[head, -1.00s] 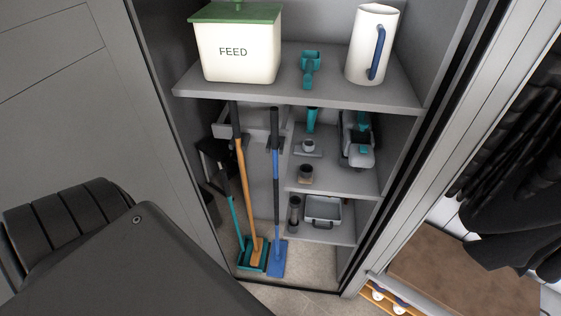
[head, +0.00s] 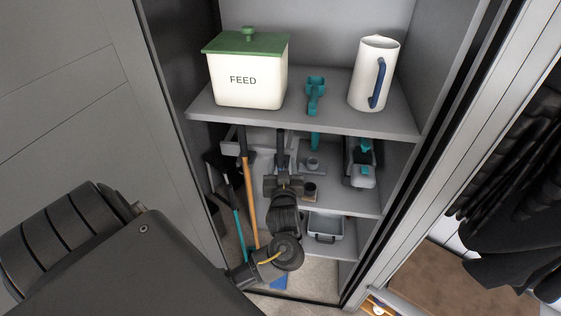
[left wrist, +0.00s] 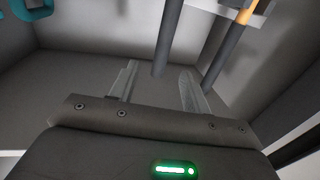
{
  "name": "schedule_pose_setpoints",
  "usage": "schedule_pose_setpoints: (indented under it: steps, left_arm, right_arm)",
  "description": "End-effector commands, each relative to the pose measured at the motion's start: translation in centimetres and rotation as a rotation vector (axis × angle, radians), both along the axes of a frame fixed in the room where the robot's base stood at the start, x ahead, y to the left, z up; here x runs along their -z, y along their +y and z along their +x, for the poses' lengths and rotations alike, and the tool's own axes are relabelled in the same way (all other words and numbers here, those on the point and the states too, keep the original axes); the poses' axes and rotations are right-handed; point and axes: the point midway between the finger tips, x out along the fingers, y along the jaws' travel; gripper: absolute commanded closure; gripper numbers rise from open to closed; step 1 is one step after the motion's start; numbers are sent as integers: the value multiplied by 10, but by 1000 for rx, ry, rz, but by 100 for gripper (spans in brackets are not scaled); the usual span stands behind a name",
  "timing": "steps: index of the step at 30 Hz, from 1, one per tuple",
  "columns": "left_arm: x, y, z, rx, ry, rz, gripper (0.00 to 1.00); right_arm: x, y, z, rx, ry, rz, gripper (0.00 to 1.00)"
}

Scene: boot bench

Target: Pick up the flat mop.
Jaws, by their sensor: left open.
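The flat mop has a dark upper handle (head: 281,142) and a blue flat head (head: 279,283) low in the cupboard. My left wrist and gripper hide most of its shaft in the head view. My left gripper (head: 283,180) is open in front of the handle. In the left wrist view, a dark pole (left wrist: 168,38), seemingly the mop handle, comes down between the two open fingers (left wrist: 158,88). I cannot tell whether they touch it. My right gripper is not in view.
An orange-handled broom (head: 250,195) and a teal-handled tool (head: 239,225) stand close to the left. Shelves with a grey bin (head: 325,228) are at the right. A feed box (head: 245,80), teal scoop (head: 316,95) and white jug (head: 372,75) stand on the shelf above.

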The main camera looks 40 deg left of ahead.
Motion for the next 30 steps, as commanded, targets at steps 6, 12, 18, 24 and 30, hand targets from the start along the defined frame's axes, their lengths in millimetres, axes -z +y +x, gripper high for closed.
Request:
schedule_pose_setpoints:
  steps: [6,12,18,24,30]
  left_arm:
    - [-7,7,5,-14,-15,4,52]
    - [-7,28,29,-13,-13,6,52]
    - [-5,39,41,-12,-14,3,52]
    - [-6,43,45,-12,-12,4,52]
    - [-7,61,64,-13,-9,7,52]
  right_arm:
    - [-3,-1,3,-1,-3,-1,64]
    - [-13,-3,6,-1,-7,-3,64]
    - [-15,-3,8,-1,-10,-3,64]
    - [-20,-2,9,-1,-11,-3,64]
    - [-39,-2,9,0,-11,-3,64]
